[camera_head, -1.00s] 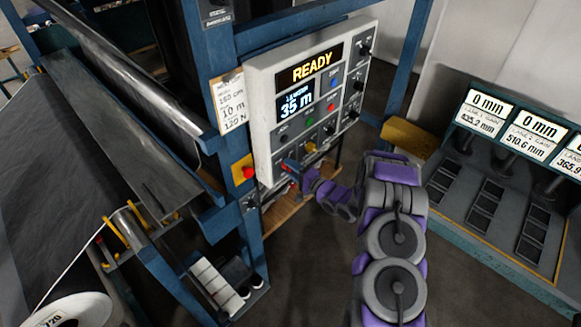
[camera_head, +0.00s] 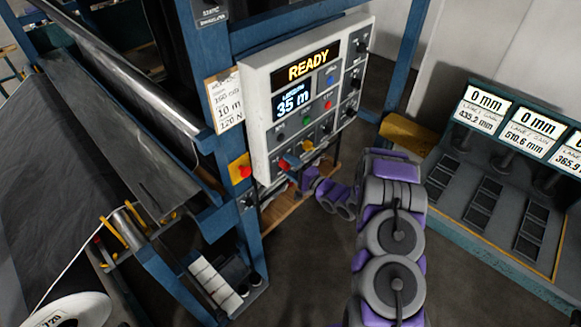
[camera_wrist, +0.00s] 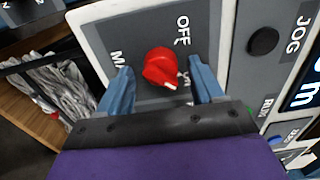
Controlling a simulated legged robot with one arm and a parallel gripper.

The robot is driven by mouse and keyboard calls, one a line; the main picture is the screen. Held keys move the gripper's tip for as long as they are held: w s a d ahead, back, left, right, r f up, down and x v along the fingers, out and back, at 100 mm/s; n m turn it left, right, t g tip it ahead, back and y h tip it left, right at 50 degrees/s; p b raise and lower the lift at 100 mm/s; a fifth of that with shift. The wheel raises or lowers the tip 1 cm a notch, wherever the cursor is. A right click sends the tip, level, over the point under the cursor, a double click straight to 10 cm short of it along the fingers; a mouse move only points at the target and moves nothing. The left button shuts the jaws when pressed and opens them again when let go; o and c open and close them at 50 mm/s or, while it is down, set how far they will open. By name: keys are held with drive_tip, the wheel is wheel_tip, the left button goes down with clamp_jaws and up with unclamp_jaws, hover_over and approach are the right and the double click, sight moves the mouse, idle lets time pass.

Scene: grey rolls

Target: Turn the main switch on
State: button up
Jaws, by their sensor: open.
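The main switch is a red rotary knob (camera_wrist: 158,66) on a dark grey plate, seen in the wrist view. A white mark on it points down and slightly right, near partly hidden lettering; "OFF" stands above right of it. My gripper (camera_wrist: 162,75) is open, with one blue finger on each side of the knob. I cannot tell whether the fingers touch it. In the head view my gripper (camera_head: 288,164) is at the lower left corner of the control panel (camera_head: 258,110), where the knob is hard to make out.
The panel's display reads "READY" and "35 m". A red button on a yellow box (camera_head: 242,170) sits left of my gripper. A black JOG button (camera_wrist: 263,41) is right of the knob. A web machine (camera_head: 90,150) fills the left; a lane-gain console (camera_head: 500,180) stands right.

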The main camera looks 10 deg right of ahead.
drive_tip(key=shift+s, duration=0.1)
drive_tip(key=b+v, duration=0.2)
drive_tip(key=v, duration=1.5)
drive_tip(key=shift+d+b, duration=0.15)
drive_tip(key=shift+b, duration=0.15)
drive_tip(key=w+d+f+n+g+h+b, duration=0.2)
drive_tip(key=w+d+n+g+h+b, duration=0.3)
drive_tip(key=h, duration=0.3)
drive_tip(key=s+d+r+n+g+h+b, duration=0.1)
drive_tip(key=s+d+r+g+h+b, duration=0.15)
drive_tip(key=s+h+b, duration=0.4)
drive_tip(key=s+a+n+g+y+b, duration=0.1)
drive_tip(key=s+a, duration=0.5)
drive_tip(key=s, duration=0.6)
drive_tip(key=s+a+n+g+y+b, duration=0.1)
drive_tip(key=s+a+g, duration=0.4)
drive_tip(key=s, duration=0.8)
drive_tip(key=s+a+r+n+g+y+b, duration=0.1)
drive_tip(key=s+a+b, duration=0.4)
drive_tip(key=s, duration=0.7)
drive_tip(key=shift+s+a+n+g+y, duration=0.15)
drive_tip(key=shift+a+n+g+y, duration=0.3)
drive_tip(key=shift+a+n+g, duration=0.6)
